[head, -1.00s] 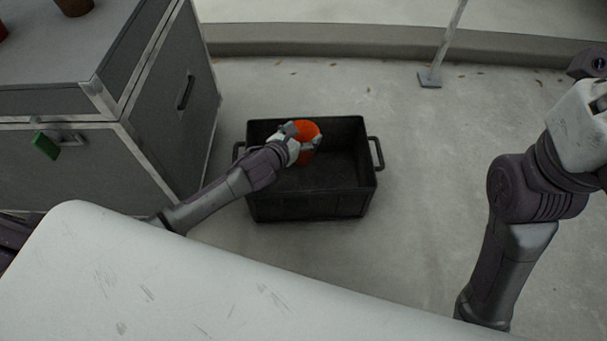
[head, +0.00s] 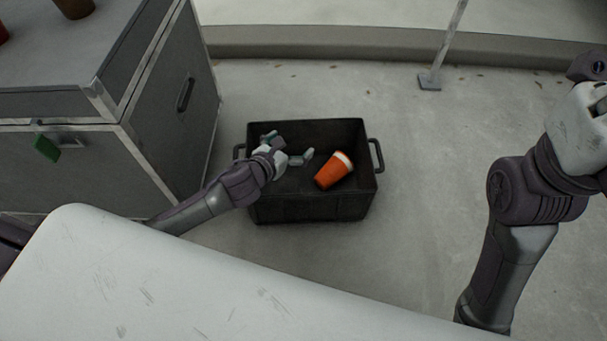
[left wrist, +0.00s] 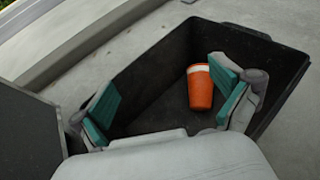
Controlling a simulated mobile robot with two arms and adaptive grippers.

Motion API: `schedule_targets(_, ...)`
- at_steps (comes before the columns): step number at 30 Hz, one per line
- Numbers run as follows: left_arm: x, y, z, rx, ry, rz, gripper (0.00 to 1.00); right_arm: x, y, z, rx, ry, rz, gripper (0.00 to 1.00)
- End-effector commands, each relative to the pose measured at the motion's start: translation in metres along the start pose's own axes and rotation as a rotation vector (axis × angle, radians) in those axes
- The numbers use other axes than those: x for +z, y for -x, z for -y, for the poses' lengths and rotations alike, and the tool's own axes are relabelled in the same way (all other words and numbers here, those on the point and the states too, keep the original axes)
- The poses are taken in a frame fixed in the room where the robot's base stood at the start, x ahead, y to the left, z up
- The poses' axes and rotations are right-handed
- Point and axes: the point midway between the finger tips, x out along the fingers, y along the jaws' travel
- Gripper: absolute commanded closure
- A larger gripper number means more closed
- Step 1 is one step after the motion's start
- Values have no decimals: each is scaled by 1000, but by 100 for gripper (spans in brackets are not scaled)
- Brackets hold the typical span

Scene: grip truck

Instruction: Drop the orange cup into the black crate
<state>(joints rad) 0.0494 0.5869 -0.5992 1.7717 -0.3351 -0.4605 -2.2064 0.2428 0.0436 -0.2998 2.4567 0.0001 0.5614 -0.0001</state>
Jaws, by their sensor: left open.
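The orange cup (head: 332,172), with a white rim band, lies tilted inside the black crate (head: 310,207) on the concrete floor. My left gripper (head: 290,148) is open over the crate, to the left of the cup and apart from it. In the left wrist view the cup (left wrist: 200,88) shows between the spread green-padded fingers (left wrist: 165,105), closer to the right one, with the crate wall (left wrist: 160,67) around it. My right arm stands at the right of the head view; its fingers are out of frame.
A grey cabinet (head: 160,120) with a green tag (head: 46,147) stands left of the crate. A brown pot (head: 74,7) sits on top of it. A metal post (head: 430,79) stands behind. The floor right of the crate is clear.

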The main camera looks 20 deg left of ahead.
Motion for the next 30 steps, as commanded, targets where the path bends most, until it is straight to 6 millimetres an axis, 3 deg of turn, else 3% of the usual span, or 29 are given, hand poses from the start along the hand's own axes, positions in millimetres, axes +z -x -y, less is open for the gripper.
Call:
schedule_targets(3,-1,27,0,-2,-3,-2,0,0,0,0,0,0,0,60)
schedule_targets(10,0,57,0,0,-1,0,0,0,0,0,0,0,0,60)
schedule_targets(27,0,63,0,-1,2,1,0,0,0,0,0,0,1,60)
schedule_targets(30,9,65,10,-29,58,18,0,1,0,0,2,-1,7,60)
